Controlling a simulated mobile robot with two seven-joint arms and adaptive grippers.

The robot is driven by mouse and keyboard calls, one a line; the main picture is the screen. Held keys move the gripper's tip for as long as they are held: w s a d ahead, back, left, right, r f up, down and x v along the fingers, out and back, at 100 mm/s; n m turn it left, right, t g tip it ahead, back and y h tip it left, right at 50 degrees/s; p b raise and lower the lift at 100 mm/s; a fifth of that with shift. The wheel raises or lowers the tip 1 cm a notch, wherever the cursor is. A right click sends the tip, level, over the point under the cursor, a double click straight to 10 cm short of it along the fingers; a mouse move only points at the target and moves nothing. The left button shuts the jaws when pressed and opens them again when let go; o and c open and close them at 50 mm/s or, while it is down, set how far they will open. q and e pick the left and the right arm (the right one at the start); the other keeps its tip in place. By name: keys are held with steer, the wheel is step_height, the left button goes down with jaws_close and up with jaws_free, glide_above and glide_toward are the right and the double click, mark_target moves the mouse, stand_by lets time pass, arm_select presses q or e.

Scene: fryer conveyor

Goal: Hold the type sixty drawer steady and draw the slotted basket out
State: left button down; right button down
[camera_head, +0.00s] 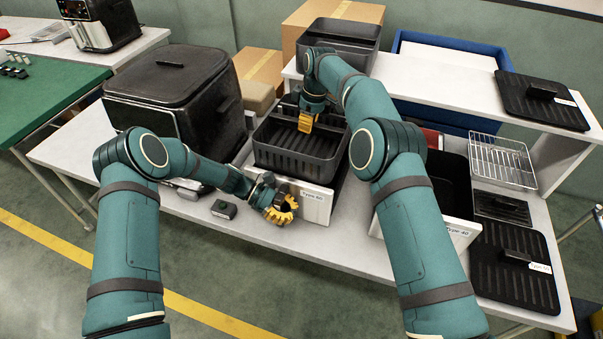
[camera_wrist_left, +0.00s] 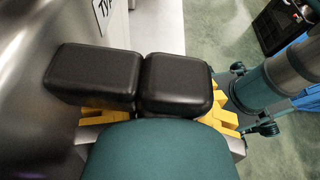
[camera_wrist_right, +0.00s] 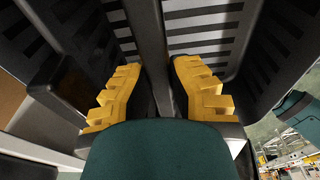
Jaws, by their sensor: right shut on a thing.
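The type sixty drawer has a white front panel (camera_head: 308,203) on the table in the head view. The black slotted basket (camera_head: 268,148) is at this drawer, its rim and slotted walls showing above the front panel. How deep it sits is hard to tell. My right gripper (camera_head: 306,122) reaches down into the basket from above, shut on its central bar (camera_wrist_right: 150,35). My left gripper (camera_head: 283,208) is low at the drawer's front. In the left wrist view, black handle-like blocks (camera_wrist_left: 95,72) cover most of its yellow fingers, so its grip is unclear.
A black fryer (camera_head: 170,85) stands left of the drawer. A small dark block (camera_head: 224,209) lies near the table's front edge. Another drawer labelled type 40 (camera_head: 458,232), a wire rack (camera_head: 500,160) and a black ribbed plate (camera_head: 513,265) are at the right. A raised shelf (camera_head: 445,58) runs behind.

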arm_select(q)
steer(key=shift+f, duration=0.15)
arm_select(e)
steer(key=shift+r, duration=0.25)
steer(key=shift+r, duration=1.35)
arm_select(q)
steer(key=shift+a, duration=0.1)
steer(key=c, duration=0.9)
jaws_free()
steer(key=v, duration=0.8)
